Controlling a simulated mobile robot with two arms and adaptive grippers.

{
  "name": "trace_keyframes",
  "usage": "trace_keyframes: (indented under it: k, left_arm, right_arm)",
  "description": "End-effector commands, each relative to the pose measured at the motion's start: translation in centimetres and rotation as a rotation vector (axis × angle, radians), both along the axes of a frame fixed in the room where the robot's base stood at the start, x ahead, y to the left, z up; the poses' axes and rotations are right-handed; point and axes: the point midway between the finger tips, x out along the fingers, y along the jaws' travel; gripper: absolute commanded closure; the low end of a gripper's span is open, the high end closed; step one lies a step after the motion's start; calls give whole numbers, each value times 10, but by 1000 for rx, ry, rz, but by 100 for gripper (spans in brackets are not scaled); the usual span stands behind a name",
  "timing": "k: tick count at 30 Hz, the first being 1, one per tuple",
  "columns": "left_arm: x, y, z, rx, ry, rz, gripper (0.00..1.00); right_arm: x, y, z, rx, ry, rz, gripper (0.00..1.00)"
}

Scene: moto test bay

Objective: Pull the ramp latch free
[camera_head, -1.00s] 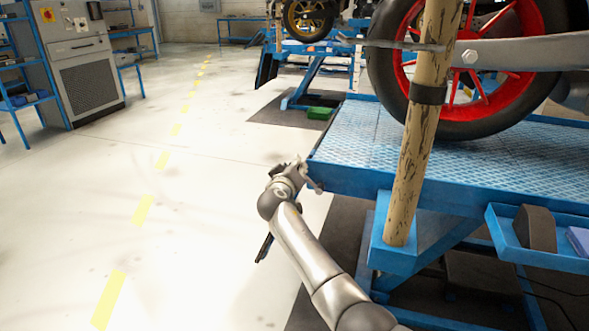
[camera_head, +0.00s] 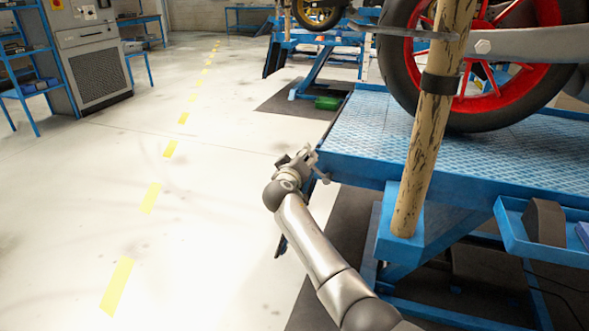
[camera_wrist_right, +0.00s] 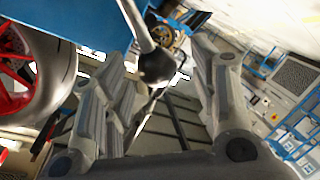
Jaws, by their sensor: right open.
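The blue lift table (camera_head: 365,170) carries a motorcycle wheel. A pale lever with a dark round knob (camera_wrist_right: 157,66), which looks like the ramp latch, reaches in from the top in the right wrist view. In the head view a small grey lever end (camera_head: 321,176) shows at the table's near left corner, partly hidden by my gripper. My right gripper (camera_head: 302,161) is at that corner. In the wrist view its fingers (camera_wrist_right: 165,85) are spread, with the knob in the gap between them. I cannot tell whether they touch it. My left gripper is out of view.
A mottled tan post (camera_head: 425,150) stands in front of the table. A blue tray (camera_head: 515,232) with a dark block (camera_head: 544,222) is at the right. The floor left of the table is clear, with a dashed yellow line (camera_head: 150,197). A grey cabinet (camera_head: 93,65) stands far left.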

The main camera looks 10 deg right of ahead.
Motion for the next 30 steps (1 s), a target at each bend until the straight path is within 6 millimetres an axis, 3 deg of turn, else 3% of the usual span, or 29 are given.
trace_keyframes:
  k: [18, 30]
  left_arm:
    - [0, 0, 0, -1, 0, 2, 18]
    - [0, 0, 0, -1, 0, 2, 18]
  right_arm:
    - [-82, 42, 13, 4, 2, 2, 46]
    - [-98, 49, 16, 0, 2, 0, 46]
